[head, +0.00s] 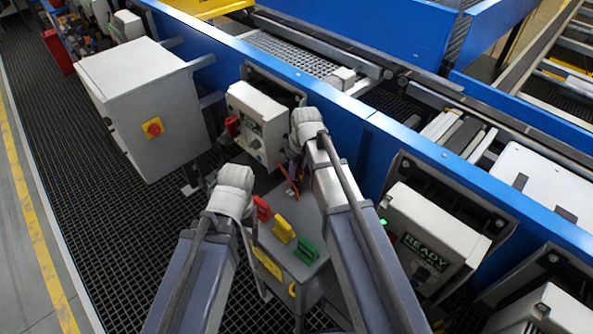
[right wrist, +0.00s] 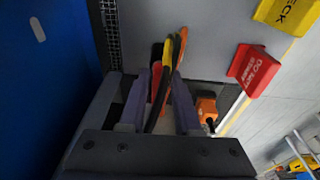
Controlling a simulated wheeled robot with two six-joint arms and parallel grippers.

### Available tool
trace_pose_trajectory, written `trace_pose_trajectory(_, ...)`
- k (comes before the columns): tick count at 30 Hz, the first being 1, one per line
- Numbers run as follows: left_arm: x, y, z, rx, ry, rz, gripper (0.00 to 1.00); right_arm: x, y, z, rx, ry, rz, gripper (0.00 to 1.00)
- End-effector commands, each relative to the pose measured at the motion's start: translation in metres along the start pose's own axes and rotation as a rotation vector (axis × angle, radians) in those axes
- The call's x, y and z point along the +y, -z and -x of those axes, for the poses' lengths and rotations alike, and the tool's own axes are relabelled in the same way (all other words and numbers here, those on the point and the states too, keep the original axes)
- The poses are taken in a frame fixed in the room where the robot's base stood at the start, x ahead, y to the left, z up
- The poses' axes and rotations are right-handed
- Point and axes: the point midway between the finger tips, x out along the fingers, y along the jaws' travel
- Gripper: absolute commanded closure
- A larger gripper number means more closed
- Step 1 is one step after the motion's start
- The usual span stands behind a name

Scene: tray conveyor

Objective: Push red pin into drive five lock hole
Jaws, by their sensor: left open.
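My left gripper (head: 233,180) is left of the tool stand, its fingers mostly hidden by its white wrist; it is open. My right gripper (head: 296,158) is beside the near drive box; in the right wrist view its purple-grey fingers (right wrist: 169,75) have red, yellow and orange handles with black stems between them. I cannot tell whether they grip these. A red tag-like piece, possibly the red pin (head: 262,208), stands on the grey stand and reads DO NOT OPERATE in the right wrist view (right wrist: 255,70). I cannot identify the drive five lock hole.
Yellow (head: 283,230) and green (head: 307,250) pieces stand beside the red one. A white drive box (head: 257,108) has a red part (head: 232,125). Another READY box (head: 430,230) shows a green light. A grey cabinet (head: 145,100) stands left. The blue conveyor rail (head: 370,155) runs behind.

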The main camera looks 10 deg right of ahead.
Motion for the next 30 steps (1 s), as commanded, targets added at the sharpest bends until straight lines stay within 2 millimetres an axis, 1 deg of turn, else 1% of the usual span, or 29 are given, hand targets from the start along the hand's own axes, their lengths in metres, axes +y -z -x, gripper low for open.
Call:
trace_pose_trajectory(1, 0.0000, 0.0000, 0.0000, 0.000, 0.000, 0.000, 0.15, 0.0000, 0.0000, 0.0000, 0.000, 0.000, 0.000, 0.75)
trace_pose_trajectory(6, 0.0000, 0.0000, 0.0000, 0.000, 0.000, 0.000, 0.15, 0.0000, -0.0001, 0.0000, 0.000, 0.000, 0.000, 0.94)
trace_pose_trajectory(8, 0.0000, 0.0000, 0.0000, 0.000, 0.000, 0.000, 0.15, 0.0000, 0.0000, 0.0000, 0.000, 0.000, 0.000, 1.00)
trace_pose_trajectory(20, 0.0000, 0.0000, 0.0003, 0.000, 0.000, 0.000, 0.15, 0.0000, 0.0000, 0.0003, 0.000, 0.000, 0.000, 1.00)
trace_pose_trajectory(30, -0.0008, -0.0005, 0.0086, 0.000, 0.000, 0.000, 0.15, 0.0000, 0.0013, 0.0086, 0.000, 0.000, 0.000, 1.00)
